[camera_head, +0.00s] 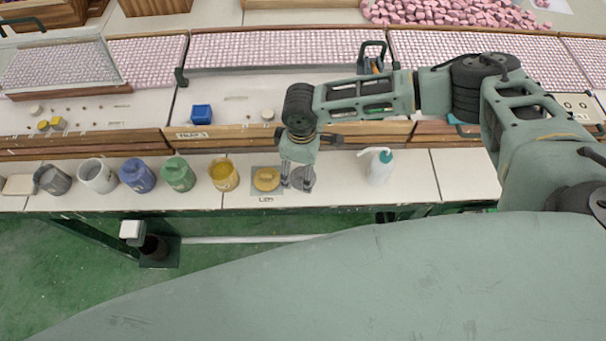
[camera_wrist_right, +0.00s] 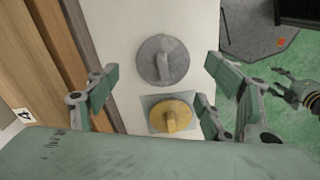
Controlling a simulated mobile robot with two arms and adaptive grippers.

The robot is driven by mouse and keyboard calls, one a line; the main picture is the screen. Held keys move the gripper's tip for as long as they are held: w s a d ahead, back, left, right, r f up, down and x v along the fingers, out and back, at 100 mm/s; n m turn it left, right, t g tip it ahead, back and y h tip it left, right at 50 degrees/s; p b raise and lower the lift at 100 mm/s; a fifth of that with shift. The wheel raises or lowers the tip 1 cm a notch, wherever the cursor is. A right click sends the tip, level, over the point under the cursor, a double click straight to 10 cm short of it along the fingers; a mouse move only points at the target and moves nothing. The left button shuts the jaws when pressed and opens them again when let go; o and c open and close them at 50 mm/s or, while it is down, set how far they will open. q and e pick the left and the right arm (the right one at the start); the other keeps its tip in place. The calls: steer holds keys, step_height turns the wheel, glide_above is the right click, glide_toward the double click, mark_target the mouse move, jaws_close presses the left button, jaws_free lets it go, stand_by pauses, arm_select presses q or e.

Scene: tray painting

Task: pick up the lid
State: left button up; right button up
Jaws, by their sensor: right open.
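Two lids lie on the white ledge. The grey round lid (camera_wrist_right: 176,75) has a raised bar handle. The yellow lid (camera_wrist_right: 184,118) with a similar handle lies on a light grey square; it also shows in the head view (camera_head: 266,178). My right gripper (camera_head: 297,186) points down over the grey lid, which it partly hides in the head view (camera_head: 302,172). In the right wrist view its fingers (camera_wrist_right: 158,92) are spread and empty, with both lids between and beyond them. What looks like my left gripper (camera_wrist_right: 284,86) shows small at the right edge of that view; its jaw state is unclear.
A row of cups with grey, white, blue (camera_head: 138,176), green (camera_head: 179,174) and yellow (camera_head: 223,175) stands left of the lids. A white squeeze bottle (camera_head: 379,167) stands to the right.

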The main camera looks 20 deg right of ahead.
mark_target(302, 173)
steer(key=shift+f, duration=1.5)
steer(key=shift+c, duration=0.4)
steer(key=shift+s, duration=0.1)
steer(key=c, duration=0.9)
